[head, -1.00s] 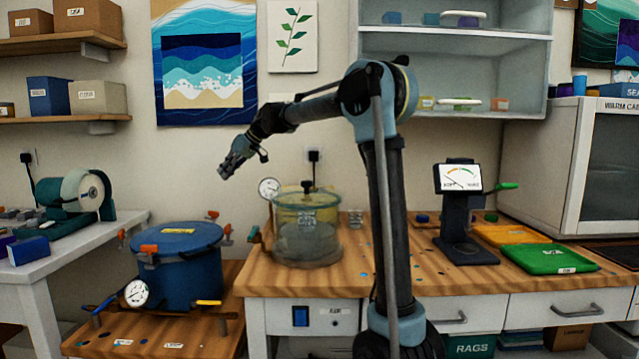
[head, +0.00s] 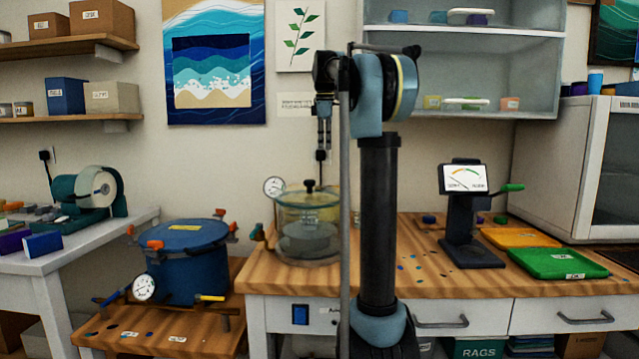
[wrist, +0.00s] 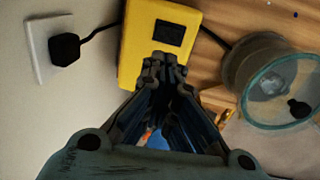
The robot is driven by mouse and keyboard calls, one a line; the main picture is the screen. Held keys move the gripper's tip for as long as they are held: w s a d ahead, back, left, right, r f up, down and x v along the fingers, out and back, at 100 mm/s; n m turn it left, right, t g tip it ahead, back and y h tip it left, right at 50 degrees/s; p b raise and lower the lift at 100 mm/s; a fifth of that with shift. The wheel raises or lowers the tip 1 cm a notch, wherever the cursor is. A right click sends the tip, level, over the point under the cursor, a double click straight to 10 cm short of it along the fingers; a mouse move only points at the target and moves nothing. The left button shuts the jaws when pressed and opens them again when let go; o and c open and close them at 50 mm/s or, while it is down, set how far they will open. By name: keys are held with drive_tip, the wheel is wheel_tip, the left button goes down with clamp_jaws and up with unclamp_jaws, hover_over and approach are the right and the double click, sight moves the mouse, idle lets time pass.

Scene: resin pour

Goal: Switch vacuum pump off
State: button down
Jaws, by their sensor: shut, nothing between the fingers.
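A yellow box (wrist: 134,45) with a dark square switch (wrist: 169,36) shows in the wrist view, with dark cables at its sides. It looks like the pump's housing; whether the switch is on or off I cannot tell. My gripper (wrist: 163,65) is shut and empty, its tips overlapping the box's lower edge in that view. Contact cannot be told. In the head view my gripper (head: 323,145) points down, above the clear vacuum chamber (head: 309,238). The chamber also shows in the wrist view (wrist: 255,70). A blue rectangular switch (head: 300,314) sits on the bench's white front.
A black plug sits in a white wall socket (wrist: 47,48). A pressure gauge (head: 273,187) stands beside the chamber. A blue pressure pot (head: 184,265) stands at left, and a scale-like stand (head: 464,215) and green tray (head: 558,262) at right. My arm hides part of the bench.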

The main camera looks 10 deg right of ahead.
drive_tip(key=shift+f, duration=0.15)
drive_tip(key=f, duration=0.4)
drive_tip(key=w+f, duration=0.1)
drive_tip(key=f, duration=0.8)
drive_tip(key=shift+w+d+f, duration=0.15)
drive_tip(key=shift+w+f, duration=0.2)
drive_tip(key=shift+w, duration=0.05)
